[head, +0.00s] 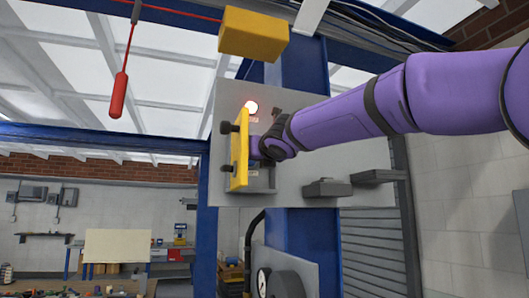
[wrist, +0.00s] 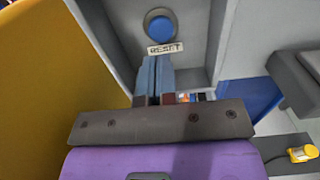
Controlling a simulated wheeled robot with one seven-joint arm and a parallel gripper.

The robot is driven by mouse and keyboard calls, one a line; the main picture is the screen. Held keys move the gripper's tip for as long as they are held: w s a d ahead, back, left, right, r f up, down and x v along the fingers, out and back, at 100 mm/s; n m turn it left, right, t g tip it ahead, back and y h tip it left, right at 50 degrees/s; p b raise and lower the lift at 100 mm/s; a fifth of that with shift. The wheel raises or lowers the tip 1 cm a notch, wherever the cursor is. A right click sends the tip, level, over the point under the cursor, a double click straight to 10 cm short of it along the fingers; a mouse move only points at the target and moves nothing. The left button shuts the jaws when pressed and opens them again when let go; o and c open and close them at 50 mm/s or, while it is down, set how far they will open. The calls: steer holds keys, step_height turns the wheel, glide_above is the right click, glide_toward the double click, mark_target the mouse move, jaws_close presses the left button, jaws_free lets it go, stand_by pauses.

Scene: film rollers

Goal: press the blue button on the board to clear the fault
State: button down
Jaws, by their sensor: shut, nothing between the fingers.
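The blue button (wrist: 160,27) sits in a round dark collar at the top of the wrist view, inside a grey recess, with a RESET label (wrist: 165,48) under it. My gripper (wrist: 154,64) is shut and empty. Its blue-grey fingertips point towards the button and lie just below the label in the picture; a gap shows between them and the button. In the head view the grey board (head: 300,175) is partly covered by my purple arm, and the button cannot be made out. A lit red-white lamp (head: 251,107) shows on the board.
A yellow flap (head: 239,150) stands out from the board close to the left of my gripper; it fills the left of the wrist view. Grey boxes (head: 327,188) jut out at the right. A red pull handle (head: 119,95) hangs at the upper left.

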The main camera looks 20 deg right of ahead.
steer(key=w, duration=0.5)
steer(key=shift+w, duration=0.4)
